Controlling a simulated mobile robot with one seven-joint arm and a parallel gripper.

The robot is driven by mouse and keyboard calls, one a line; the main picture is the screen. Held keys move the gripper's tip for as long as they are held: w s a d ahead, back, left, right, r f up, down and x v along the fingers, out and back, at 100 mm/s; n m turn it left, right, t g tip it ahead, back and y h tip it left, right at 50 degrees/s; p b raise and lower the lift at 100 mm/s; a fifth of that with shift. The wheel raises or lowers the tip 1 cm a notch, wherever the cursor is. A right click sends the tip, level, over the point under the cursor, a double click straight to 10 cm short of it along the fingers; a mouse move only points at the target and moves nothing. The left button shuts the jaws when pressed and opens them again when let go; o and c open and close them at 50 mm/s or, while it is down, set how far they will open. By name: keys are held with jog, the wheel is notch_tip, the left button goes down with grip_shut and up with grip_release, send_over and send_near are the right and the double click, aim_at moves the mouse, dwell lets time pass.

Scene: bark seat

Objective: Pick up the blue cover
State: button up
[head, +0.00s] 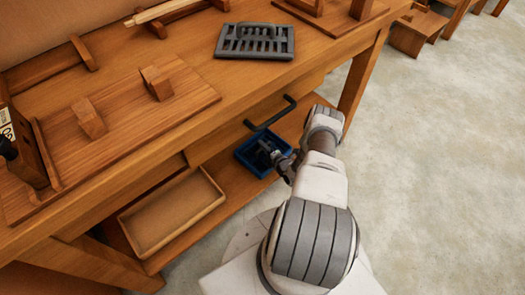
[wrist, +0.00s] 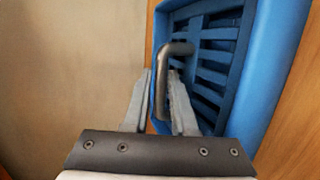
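The blue cover (head: 243,157) lies on the low shelf under the bench in the head view, partly hidden by my gripper. In the wrist view the blue cover (wrist: 262,75) has a raised rim, dark blue slats and a bent grey handle (wrist: 163,85). My gripper (wrist: 160,75) is open, with its two fingers apart around the handle and the cover's left edge. The left finger is outside the rim and the right finger is over the slats. Contact with the handle cannot be told. In the head view my gripper (head: 272,150) is over the cover.
A shallow wooden tray (head: 178,246) sits left of the cover on the shelf. The bench top (head: 180,62) overhangs, with a dark drawer handle (head: 270,114) near my arm. A grey slotted grate (head: 254,41) lies on top.

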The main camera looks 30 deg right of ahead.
grip_shut()
dwell(1.4)
